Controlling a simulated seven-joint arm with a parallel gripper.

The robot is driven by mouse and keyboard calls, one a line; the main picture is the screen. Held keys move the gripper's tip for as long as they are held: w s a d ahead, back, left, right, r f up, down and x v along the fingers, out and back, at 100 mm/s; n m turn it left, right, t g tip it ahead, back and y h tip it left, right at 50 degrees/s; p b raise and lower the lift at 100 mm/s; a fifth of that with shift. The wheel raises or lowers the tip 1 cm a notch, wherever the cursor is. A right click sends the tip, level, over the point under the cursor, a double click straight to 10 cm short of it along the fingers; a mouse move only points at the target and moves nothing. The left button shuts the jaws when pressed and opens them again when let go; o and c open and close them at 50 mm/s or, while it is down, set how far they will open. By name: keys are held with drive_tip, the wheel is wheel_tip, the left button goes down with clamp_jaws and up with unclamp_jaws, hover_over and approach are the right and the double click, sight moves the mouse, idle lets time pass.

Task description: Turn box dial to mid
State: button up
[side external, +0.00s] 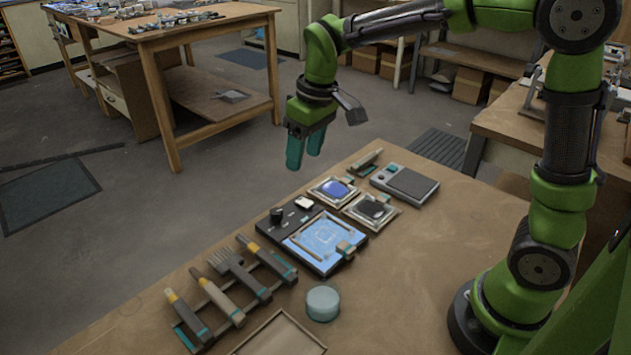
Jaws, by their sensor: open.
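The box (320,243) is dark with a lit blue panel on top and lies flat on the table. Its dial is a black knob (277,214) at the box's left end. A small white piece (304,203) is beside the knob. The dial's pointer is too small to read. My gripper (304,150) has teal fingers pointing down. It is open and empty, held in the air above and beyond the box, apart from the dial.
A rack of brushes and tools (232,283) lies left of the box. Two square trays hold blue (334,190) and black (371,209) material. A grey device (405,184) is behind right. A round teal jar (323,303) and a frame (278,336) stand in front.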

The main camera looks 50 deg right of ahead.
sight(276, 211)
drive_tip(key=w+a+f+n+g+h, duration=0.1)
drive_tip(key=w+f+n+g, duration=0.1)
drive_tip(key=w+n, duration=0.6)
drive_tip(key=shift+m, duration=0.7)
drive_tip(key=f, duration=1.6)
drive_tip(key=shift+w+a+f, duration=0.1)
drive_tip(key=shift+w+a, duration=0.05)
drive_tip(key=shift+w, duration=0.1)
drive_tip(key=c, duration=1.1)
drive_tip(key=shift+o, duration=0.2)
